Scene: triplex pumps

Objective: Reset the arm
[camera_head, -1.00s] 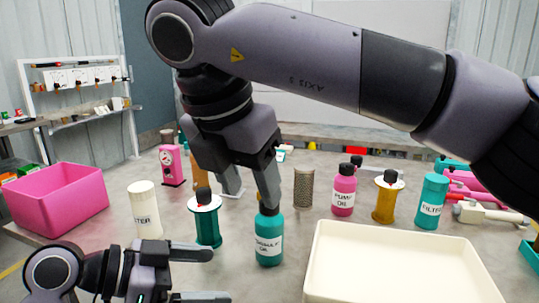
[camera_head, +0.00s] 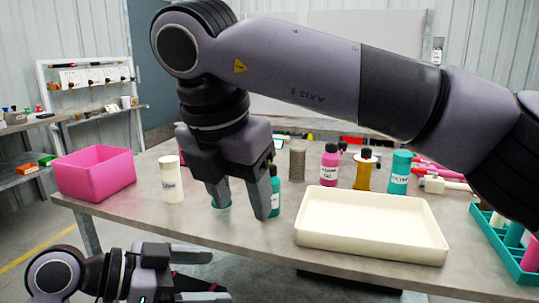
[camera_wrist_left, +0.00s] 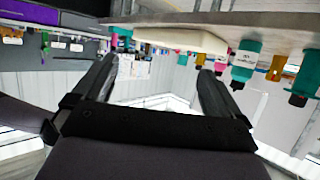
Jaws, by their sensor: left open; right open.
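My right arm (camera_head: 310,65) reaches in from the right across the top of the head view. Its gripper (camera_head: 243,205) points down over the table (camera_head: 150,210), open, with nothing seen between its fingers. My left gripper (camera_head: 215,276) is low at the left, in front of the table edge, open and empty. In the left wrist view its fingers (camera_wrist_left: 155,80) are wide apart with nothing between them.
A pink bin (camera_head: 95,185) and a white filter (camera_head: 171,181) stand at the left. A cream tray (camera_head: 370,247) lies front right. Behind it are a pink bottle (camera_head: 329,166), an amber bottle (camera_head: 363,172) and a teal filter (camera_head: 400,173). A teal crate (camera_head: 490,235) is far right.

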